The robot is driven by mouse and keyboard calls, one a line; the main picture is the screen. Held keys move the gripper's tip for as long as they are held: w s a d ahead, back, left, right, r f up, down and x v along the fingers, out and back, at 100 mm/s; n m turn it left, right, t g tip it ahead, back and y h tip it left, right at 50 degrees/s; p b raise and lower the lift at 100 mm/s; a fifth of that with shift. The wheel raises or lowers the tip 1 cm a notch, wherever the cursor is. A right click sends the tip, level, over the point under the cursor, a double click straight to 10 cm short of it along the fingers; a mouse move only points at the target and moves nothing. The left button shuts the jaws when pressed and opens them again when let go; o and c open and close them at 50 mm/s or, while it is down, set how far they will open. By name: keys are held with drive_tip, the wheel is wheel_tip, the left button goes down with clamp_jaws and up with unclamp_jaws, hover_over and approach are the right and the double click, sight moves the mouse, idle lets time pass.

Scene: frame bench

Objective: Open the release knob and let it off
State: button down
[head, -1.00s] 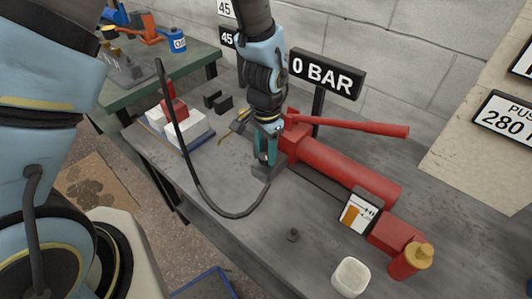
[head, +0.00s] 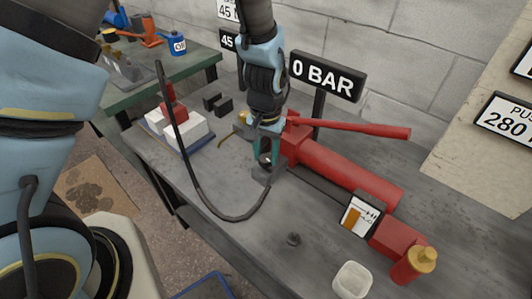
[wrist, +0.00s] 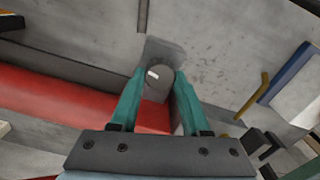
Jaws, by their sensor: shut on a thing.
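The release knob (wrist: 158,84) is a grey round piece between the teal fingers of my gripper (wrist: 159,80) in the wrist view. My gripper is shut on it. In the head view, my gripper (head: 266,156) points down at the near left end of the red hand pump (head: 345,170), over a grey block (head: 268,174). The knob is mostly hidden there by the fingers. The pump's red lever (head: 350,126) extends to the right above its body. A sign (head: 326,75) behind it reads 0 BAR.
A black hose (head: 190,165) loops from the grey block to the left. White and red blocks (head: 180,127) stand left. The bench front is mostly clear.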

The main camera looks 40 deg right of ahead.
sight(266, 158)
drive_tip(key=shift+c, duration=1.9)
unclamp_jaws()
drive_tip(key=shift+r, duration=0.15)
wheel_tip(266, 158, up, 10)
drive_tip(key=b, duration=0.1)
drive_tip(key=shift+r+b, duration=0.25)
drive_tip(key=shift+b, duration=0.1)
drive_tip(key=w+a+r+n, duration=0.2)
drive_tip(key=w+a+n, duration=0.1)
drive_tip(key=w+a, duration=0.6)
drive_tip(key=w+a+r+n, duration=0.1)
drive_tip(key=a+n, duration=0.3)
drive_tip(key=a, duration=0.9)
drive_tip(key=w+a+r+n+t, duration=0.1)
drive_tip(key=a+n, duration=0.3)
drive_tip(key=a, duration=0.9)
drive_tip(key=shift+w+a+r+t, duration=0.3)
drive_tip(key=shift+w+r, duration=0.1)
drive_tip(key=shift+w, duration=0.5)
